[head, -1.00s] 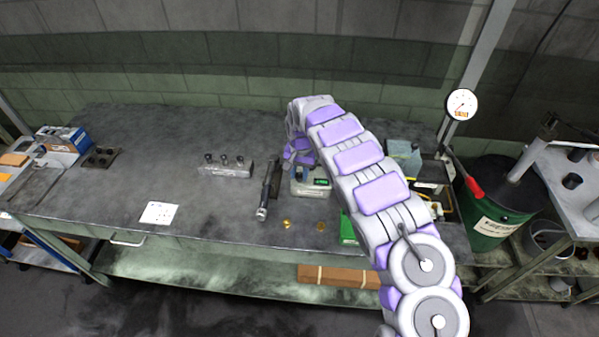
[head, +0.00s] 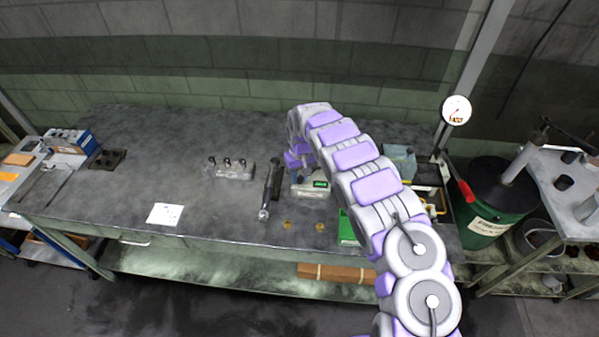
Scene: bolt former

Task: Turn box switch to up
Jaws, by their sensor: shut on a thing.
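A small pale box (head: 309,189) with a lit green display (head: 320,184) stands on the workbench, right of centre. My arm reaches over it from the lower right and bends down at its far end. My gripper (head: 299,171) is small and partly hidden by my own wrist, down at the box's back left part. It is shut on what appears to be the box switch. The switch itself is too small and covered to make out, so its position cannot be told.
A dark cylindrical tool (head: 271,190) lies just left of the box. Two brass pieces (head: 287,225) lie in front. A clear block with pegs (head: 230,170) and a white sheet (head: 165,214) are further left. A dial gauge (head: 456,110) and green bin (head: 495,215) stand right.

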